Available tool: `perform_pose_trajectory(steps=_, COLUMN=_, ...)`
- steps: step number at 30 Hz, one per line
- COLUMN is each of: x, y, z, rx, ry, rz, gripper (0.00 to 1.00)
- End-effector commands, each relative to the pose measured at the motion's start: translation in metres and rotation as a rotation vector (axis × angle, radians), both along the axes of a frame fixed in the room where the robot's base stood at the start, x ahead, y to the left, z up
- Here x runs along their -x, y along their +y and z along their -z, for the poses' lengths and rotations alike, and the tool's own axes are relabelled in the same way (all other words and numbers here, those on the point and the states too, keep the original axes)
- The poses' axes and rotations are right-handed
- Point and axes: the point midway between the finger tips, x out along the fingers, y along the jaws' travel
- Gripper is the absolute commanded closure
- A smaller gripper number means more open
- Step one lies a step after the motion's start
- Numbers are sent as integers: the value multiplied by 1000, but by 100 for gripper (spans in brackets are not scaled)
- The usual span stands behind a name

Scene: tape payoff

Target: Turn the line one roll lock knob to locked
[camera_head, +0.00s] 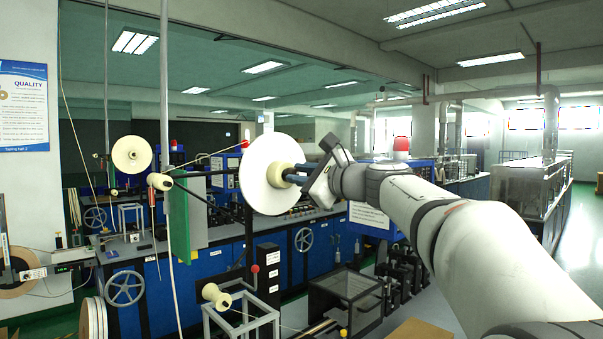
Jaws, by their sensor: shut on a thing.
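A large white disc of a roll (262,173) stands upright near the middle of the view, with a cream hub (276,175) at its centre. My gripper (287,174) reaches in from the right, its dark blue fingers level with the hub. It is shut on the lock knob at the hub's centre. The fingers and the hub hide most of the knob, so its turned position cannot be read.
A green panel (188,215) stands left of the disc. A smaller cream reel (131,154) is further left. A cream spool (215,296) on a metal frame sits below. Blue cabinets (160,290) fill the background. A clear aisle (575,230) lies at far right.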

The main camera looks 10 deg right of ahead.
Motion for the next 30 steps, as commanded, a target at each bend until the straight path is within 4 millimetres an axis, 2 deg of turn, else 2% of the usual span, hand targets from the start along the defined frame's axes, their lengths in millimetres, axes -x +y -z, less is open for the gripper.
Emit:
perform_pose_trajectory(steps=13, x=0, y=0, z=2, rx=-8, ry=9, rz=0, gripper=100)
perform_pose_trajectory(steps=14, x=0, y=0, z=2, rx=-8, ry=9, rz=0, gripper=81)
perform_pose_trajectory(steps=21, x=0, y=0, z=1, rx=-8, ry=8, rz=0, gripper=61)
perform_pose_trajectory(steps=30, x=2, y=-2, z=1, rx=-7, ry=5, rz=1, gripper=60)
